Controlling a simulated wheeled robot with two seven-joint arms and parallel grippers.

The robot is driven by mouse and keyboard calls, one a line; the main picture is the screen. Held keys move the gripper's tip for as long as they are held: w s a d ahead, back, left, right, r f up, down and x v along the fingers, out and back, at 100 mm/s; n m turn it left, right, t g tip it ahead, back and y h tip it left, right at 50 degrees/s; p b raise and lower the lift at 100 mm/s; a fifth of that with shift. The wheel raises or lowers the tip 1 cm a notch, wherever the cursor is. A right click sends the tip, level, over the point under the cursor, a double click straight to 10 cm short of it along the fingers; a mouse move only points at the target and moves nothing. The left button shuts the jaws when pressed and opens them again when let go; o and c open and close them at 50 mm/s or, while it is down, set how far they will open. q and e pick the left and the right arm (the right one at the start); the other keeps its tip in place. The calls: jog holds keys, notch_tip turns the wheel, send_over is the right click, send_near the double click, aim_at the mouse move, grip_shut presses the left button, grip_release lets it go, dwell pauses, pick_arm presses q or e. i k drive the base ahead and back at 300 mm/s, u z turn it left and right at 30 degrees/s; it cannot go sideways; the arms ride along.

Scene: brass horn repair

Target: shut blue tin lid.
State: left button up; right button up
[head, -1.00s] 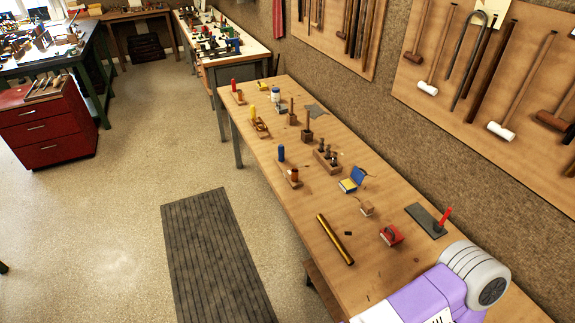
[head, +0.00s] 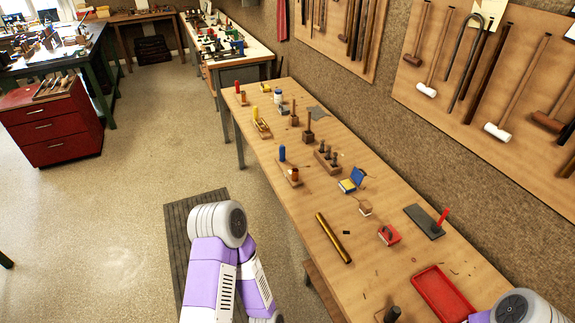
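The blue tin (head: 347,186) sits on the long wooden bench, right of the middle of the head view. Its blue lid (head: 358,175) stands up and open at the tin's back side. Something yellowish shows at the tin, too small to make out. My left arm rises from the bottom edge, left of the bench and over the floor mat, well apart from the tin. My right arm shows only at the bottom right corner, over the bench's near end. Neither gripper can be seen, so their fingers are hidden from me.
Near the tin are a small wooden block (head: 365,208), a red object (head: 388,235), a brass tube (head: 333,238) and a dark plate (head: 424,222). A red tray (head: 443,294) lies at the near end. Wooden holders stand farther back. Bare bench (head: 390,198) lies right of the tin.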

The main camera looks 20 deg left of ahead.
aim_at(356, 175)
jog(key=u, duration=0.95)
jog(key=i, duration=0.4)
